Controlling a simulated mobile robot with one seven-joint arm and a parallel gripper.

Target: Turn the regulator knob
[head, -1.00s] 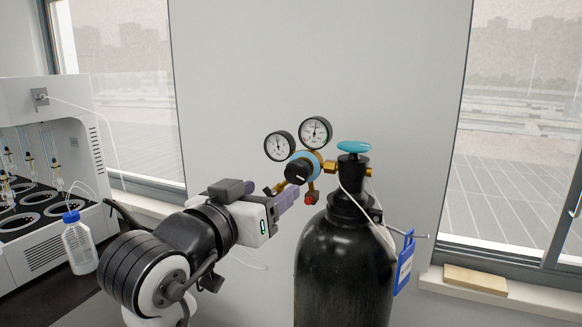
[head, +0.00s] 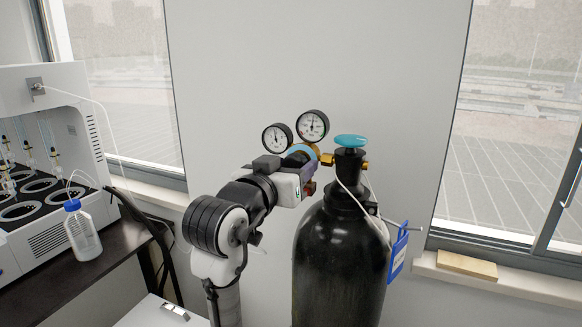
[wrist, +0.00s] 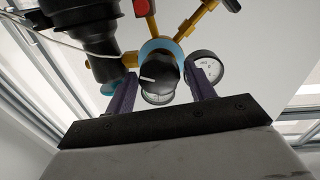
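The regulator's black knob (wrist: 158,77) with a white pointer line shows in the wrist view, in front of its light blue ring (wrist: 162,47). My gripper (wrist: 163,88) is open, with its two purple fingers on either side of the knob and gaps visible between them and it. In the head view my gripper (head: 307,165) is up against the regulator and hides the knob. The regulator's blue body (head: 301,150) shows partly above it. Two round gauges, a left gauge (head: 277,138) and a right gauge (head: 313,126), stand above the regulator.
The black gas cylinder (head: 340,255) with a turquoise valve wheel (head: 351,141) stands right of my arm. A distiller (head: 50,140) and a blue-capped bottle (head: 82,232) are at left. The wall behind is bare.

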